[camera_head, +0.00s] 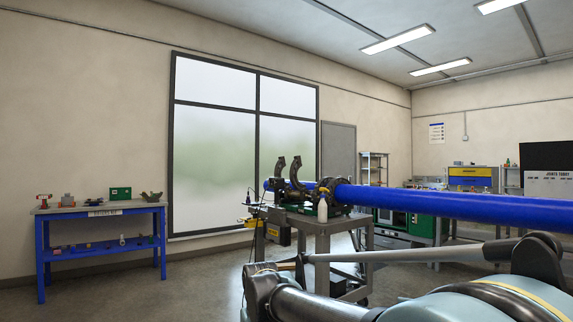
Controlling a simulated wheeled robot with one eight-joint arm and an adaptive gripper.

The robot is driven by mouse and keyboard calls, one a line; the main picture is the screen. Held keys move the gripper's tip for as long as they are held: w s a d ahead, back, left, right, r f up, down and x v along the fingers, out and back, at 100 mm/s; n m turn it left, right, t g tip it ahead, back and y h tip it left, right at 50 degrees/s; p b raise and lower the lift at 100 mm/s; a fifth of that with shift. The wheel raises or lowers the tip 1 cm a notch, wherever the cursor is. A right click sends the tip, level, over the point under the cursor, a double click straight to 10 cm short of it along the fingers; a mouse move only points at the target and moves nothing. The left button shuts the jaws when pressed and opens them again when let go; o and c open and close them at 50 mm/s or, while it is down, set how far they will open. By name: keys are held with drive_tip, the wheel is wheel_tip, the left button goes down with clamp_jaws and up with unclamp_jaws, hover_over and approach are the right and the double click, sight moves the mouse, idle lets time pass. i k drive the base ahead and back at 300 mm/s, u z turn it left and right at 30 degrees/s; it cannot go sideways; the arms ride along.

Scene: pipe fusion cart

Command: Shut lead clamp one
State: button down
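The pipe fusion machine (312,200) sits on a grey metal cart (324,229) in the middle of the head view. Two dark curved clamp arms, a left one (280,169) and a right one (297,171), stand raised and open at its left part. A dark clamp (340,190) at its right part surrounds the long blue pipe (455,203), which runs out to the right. A short blue pipe piece (268,185) shows at the left end. I cannot tell which clamp is lead clamp one. I cannot make out my gripper in this view.
A blue workbench (101,212) with small tools stands at the left wall. A white bottle (322,210) stands at the cart's front. A yellow-and-dark box (277,233) hangs at its left. Shelves and cabinets line the back right. Floor between bench and cart is clear.

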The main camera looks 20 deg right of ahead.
sight(296, 164)
drive_tip(key=i, duration=1.8)
drive_tip(key=z, duration=1.25)
drive_tip(key=i, duration=2.1)
drive_tip(key=u, duration=1.65)
